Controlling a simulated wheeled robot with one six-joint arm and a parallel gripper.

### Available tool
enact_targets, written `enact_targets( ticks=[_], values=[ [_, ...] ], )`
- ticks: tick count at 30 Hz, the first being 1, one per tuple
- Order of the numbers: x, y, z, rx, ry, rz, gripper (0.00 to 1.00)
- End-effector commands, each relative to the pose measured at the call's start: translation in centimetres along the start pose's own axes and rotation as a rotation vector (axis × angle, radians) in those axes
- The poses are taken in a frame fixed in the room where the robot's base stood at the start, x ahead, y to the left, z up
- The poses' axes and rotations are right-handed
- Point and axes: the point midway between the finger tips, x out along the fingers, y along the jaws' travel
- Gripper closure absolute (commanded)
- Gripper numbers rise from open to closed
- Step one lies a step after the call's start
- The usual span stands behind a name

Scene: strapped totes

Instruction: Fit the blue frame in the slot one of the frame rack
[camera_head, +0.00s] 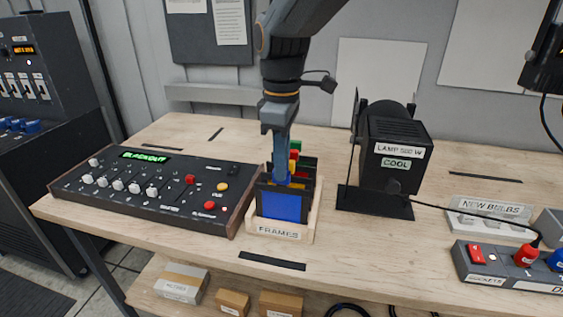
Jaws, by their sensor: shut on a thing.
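The frame rack (312,226) is a light wooden box labelled FRAMES, standing at the front middle of the bench. The blue frame (281,206), a blue panel in a dark border, is upright at the front of the rack. My gripper (282,178) points down over the rack and is shut on the blue frame's upper part. Whether the frame is fully seated in the slot I cannot tell. Behind it other frames stand in the rack, with green, red and yellow parts (295,155) showing; my gripper partly hides them.
A dimmer board (150,187) reading BLACKOUT stands close on the rack's left. A black lamp (395,150) labelled LAMP 500 W and COOL stands on the right, its cable running right. A NEW BULBS box (490,218) and a socket strip (505,268) lie farther right. The bench front is mostly clear.

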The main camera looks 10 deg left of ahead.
Motion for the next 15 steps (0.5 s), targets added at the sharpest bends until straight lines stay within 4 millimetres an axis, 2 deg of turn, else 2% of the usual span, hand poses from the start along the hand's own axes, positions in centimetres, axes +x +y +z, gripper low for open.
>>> enact_targets(
  ticks=[2, 3, 7, 15],
  values=[
    [-0.02, 0.0, -0.01, 0.0, 0.0, 0.0, 1.0],
    [-0.03, 0.01, -0.01, 0.0, 0.0, 0.0, 0.85],
    [-0.03, 0.01, -0.01, 0.0, 0.0, 0.0, 0.65],
    [-0.08, 0.01, -0.01, 0.0, 0.0, 0.0, 0.65]
  ],
)
